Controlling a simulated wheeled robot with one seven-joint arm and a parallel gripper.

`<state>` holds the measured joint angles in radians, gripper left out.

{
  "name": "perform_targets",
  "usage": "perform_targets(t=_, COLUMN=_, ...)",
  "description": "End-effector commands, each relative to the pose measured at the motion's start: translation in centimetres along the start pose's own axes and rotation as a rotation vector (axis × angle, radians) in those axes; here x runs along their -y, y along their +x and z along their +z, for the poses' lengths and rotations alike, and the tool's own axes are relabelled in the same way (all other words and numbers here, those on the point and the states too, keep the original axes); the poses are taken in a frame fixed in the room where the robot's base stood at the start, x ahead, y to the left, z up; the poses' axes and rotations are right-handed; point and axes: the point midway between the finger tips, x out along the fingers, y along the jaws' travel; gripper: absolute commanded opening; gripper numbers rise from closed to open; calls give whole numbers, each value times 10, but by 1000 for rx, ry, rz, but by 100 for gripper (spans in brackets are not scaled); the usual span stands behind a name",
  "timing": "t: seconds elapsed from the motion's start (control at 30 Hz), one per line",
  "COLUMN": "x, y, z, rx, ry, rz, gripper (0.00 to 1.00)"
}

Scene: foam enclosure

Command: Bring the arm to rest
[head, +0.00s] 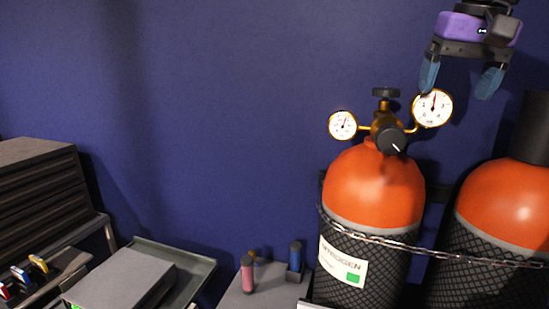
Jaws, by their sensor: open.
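My gripper (459,80) shows at the top right of the head view, pointing down. Its two blue fingertips are apart with nothing between them. It has a purple body and appears above the orange-topped gas cylinders. In the picture, its left fingertip lies just above the right-hand pressure gauge (433,108); I cannot tell how far apart they are in depth. The rest of the arm is mostly out of the frame.
A nitrogen cylinder (374,187) with a regulator (388,133) stands at the right, held by a chain (400,241). Another cylinder (512,205) stands beside it. A grey tray (200,270), a drawer cabinet (38,195) and small bottles (247,274) are lower left. The blue wall's upper left is clear.

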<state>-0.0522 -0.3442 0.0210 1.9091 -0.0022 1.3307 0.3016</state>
Motion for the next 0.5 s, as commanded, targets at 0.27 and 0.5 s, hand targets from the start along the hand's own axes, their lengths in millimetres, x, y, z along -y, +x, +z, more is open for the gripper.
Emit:
perform_targets(t=0.27, x=-39, y=59, z=92, rx=-119, ry=-124, rz=-18, gripper=82)
perform_targets(t=0.5, x=-60, y=107, z=148, rx=-196, ry=-205, rz=-20, gripper=82)
